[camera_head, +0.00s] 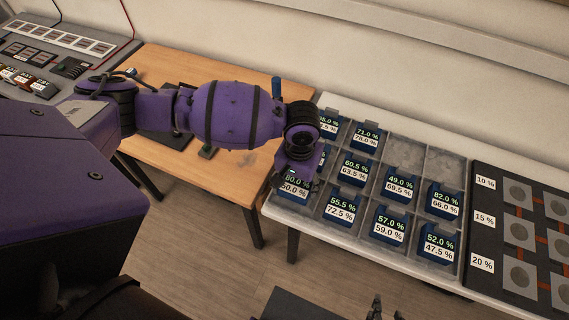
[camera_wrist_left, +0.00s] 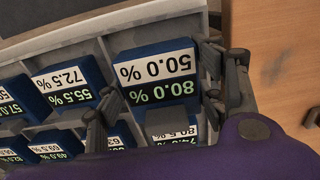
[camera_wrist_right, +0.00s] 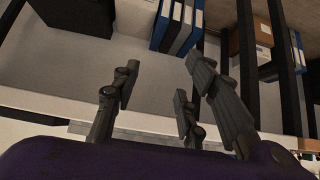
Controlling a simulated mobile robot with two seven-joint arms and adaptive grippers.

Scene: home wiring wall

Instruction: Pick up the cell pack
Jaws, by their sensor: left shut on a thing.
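The cell packs are dark blue blocks with green and white percent labels, standing in a grey compartment tray (camera_head: 410,151). My left gripper (camera_head: 297,178) reaches down over the tray's left column. It is shut on the cell pack marked 80.0 % and 50.0 % (camera_head: 292,187). In the left wrist view this cell pack (camera_wrist_left: 158,72) sits between the fingers (camera_wrist_left: 158,92), label facing the camera, at its tray compartment. Whether it is lifted is unclear. My right gripper (camera_wrist_right: 162,85) is open and empty, away from the tray. Its fingertips (camera_head: 383,310) show at the bottom of the head view.
Other packs, such as the 55.5 % one (camera_head: 341,208) and the 60.5 % one (camera_head: 355,171), stand close by. A wooden table (camera_head: 215,70) adjoins at left. A black board with round pads (camera_head: 518,235) lies at right. Some tray compartments at the back are empty.

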